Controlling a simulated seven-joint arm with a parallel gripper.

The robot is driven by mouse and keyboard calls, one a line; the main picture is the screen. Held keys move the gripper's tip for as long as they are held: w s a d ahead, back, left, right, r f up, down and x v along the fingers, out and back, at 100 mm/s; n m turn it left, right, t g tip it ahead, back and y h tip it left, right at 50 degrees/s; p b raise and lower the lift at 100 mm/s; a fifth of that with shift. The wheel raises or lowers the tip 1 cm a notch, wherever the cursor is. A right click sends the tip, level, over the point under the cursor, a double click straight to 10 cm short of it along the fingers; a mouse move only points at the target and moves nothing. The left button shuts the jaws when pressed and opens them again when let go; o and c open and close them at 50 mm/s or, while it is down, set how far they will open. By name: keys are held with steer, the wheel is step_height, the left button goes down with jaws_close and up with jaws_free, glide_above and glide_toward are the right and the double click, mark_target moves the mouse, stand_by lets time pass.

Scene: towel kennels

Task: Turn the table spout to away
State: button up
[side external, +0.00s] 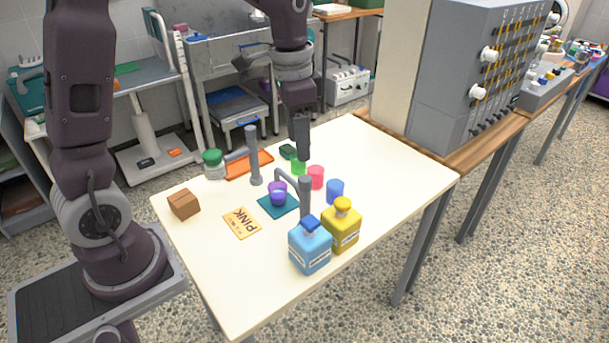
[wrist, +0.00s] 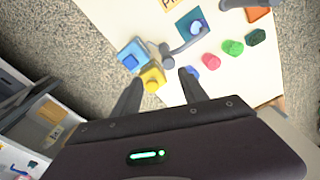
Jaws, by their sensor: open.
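A grey spout (side external: 305,203) stands on the table behind the blue and yellow bottles. Its arm reaches back-left over a purple cup (side external: 278,194) on a teal mat (side external: 270,207). In the wrist view the same spout (wrist: 168,62) shows just beyond my fingers, its arm towards the cup.
A blue bottle (side external: 310,249) and a yellow bottle (side external: 342,228) stand close to the near spout. Green (side external: 299,168), pink (side external: 316,178) and blue (side external: 335,191) cups stand behind it. An orange mat (side external: 250,164), brown box (side external: 184,204) and PINK card (side external: 242,222) lie left. The table's right side is clear.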

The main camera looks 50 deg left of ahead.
glide_above(305, 177)
steer(key=shift+m+g, duration=0.4)
step_height(305, 177, down, 4)
steer(key=shift+d+f, duration=0.1)
steer(key=shift+d, duration=0.05)
step_height(305, 177, down, 7)
steer(key=shift+f, duration=0.15)
steer(key=shift+c, duration=0.4)
jaws_close()
